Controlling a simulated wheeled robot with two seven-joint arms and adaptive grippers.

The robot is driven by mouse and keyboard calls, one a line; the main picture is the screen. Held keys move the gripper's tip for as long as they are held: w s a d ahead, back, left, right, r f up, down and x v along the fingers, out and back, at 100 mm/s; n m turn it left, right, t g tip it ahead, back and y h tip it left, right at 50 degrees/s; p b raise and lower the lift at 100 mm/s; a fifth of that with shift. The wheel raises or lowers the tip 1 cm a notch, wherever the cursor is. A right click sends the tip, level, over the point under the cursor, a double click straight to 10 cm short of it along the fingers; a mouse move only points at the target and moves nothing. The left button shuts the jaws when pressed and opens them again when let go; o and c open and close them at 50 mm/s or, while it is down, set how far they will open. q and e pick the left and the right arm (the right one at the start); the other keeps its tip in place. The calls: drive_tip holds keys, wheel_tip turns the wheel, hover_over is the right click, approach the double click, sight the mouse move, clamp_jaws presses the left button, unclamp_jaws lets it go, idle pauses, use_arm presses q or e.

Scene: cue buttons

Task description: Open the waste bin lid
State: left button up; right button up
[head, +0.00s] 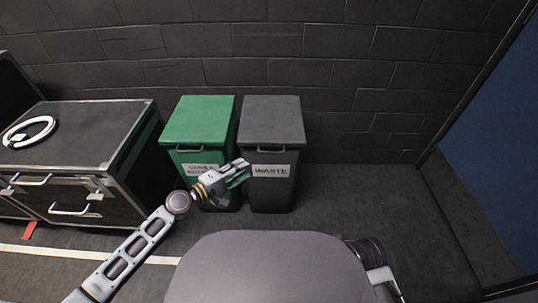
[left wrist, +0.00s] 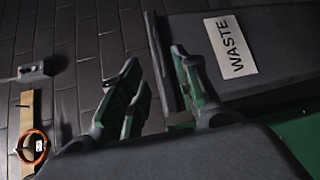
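The waste bin (head: 270,190) is dark grey with a white WASTE label and stands against the wall. Its lid (head: 271,118) is shut, with a handle (head: 271,148) at the front edge. My left gripper (head: 247,170) is in front of the bin's upper left front, just below the lid edge. In the left wrist view my left gripper (left wrist: 158,85) has its fingers apart with nothing held. A dark bar (left wrist: 156,60) at the lid edge shows between and beyond the fingertips; I cannot tell whether they touch it. The WASTE label (left wrist: 230,46) is beside it. My right gripper is out of view.
A green bin (head: 197,118) with a shut lid stands close on the left, partly behind my left gripper. A black case (head: 85,125) with a white cable coil (head: 30,130) is farther left. The floor right of the waste bin is clear.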

use_arm(q)
drive_tip(key=shift+w+d, duration=0.1)
drive_tip(key=shift+w, duration=0.05)
drive_tip(key=x, duration=1.3)
drive_tip(key=shift+w, duration=0.2)
idle(0.3)
drive_tip(key=shift+d+f, duration=0.1)
clamp_jaws()
idle(0.4)
